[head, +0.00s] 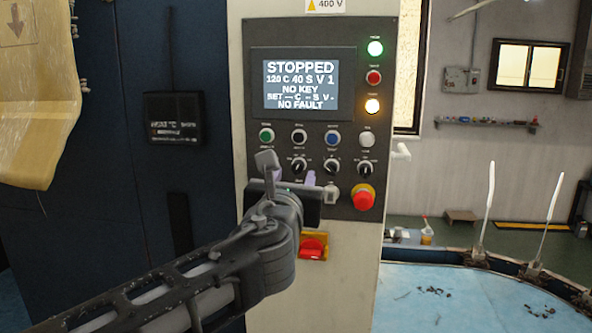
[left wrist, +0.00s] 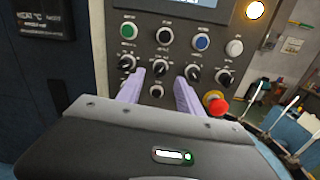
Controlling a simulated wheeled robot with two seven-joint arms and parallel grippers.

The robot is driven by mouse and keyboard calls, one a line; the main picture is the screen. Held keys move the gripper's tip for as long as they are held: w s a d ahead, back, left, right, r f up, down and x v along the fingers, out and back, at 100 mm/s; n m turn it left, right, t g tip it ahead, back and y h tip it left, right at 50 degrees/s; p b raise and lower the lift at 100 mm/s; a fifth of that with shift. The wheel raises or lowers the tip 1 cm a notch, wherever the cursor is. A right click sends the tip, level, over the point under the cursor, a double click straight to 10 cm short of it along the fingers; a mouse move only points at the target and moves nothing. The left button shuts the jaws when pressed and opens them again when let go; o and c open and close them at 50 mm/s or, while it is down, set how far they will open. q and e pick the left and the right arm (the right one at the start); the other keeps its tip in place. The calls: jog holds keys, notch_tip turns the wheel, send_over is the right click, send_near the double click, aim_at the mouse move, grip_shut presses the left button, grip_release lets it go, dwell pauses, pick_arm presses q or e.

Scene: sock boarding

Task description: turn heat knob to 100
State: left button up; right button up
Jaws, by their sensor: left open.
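The control panel (head: 345,130) has a row of black knobs below its buttons. Their labels are too small to read, so I cannot tell which is the heat knob. The wrist view shows a leftmost knob (left wrist: 127,61), a second (left wrist: 160,67), a third (left wrist: 192,72) and a rightmost one (left wrist: 224,77). My left gripper (head: 294,177) is open and empty, facing the panel. In the wrist view its pale purple fingers (left wrist: 159,79) are spread below and to either side of the second knob; contact cannot be told. The arm hides the leftmost knob in the head view.
The display (head: 300,84) reads STOPPED, 120 C 40 S V 1, NO KEY, NO FAULT. A red emergency button (head: 363,197) sits close right of the gripper. A red switch on yellow (head: 313,247) is below it. A blue-topped table (head: 460,300) stands right.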

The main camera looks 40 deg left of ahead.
aim_at(297, 170)
pick_arm(q)
jog(key=x, duration=0.4)
jog(key=shift+w, duration=0.1)
jog(key=shift+c, duration=0.5)
grip_shut()
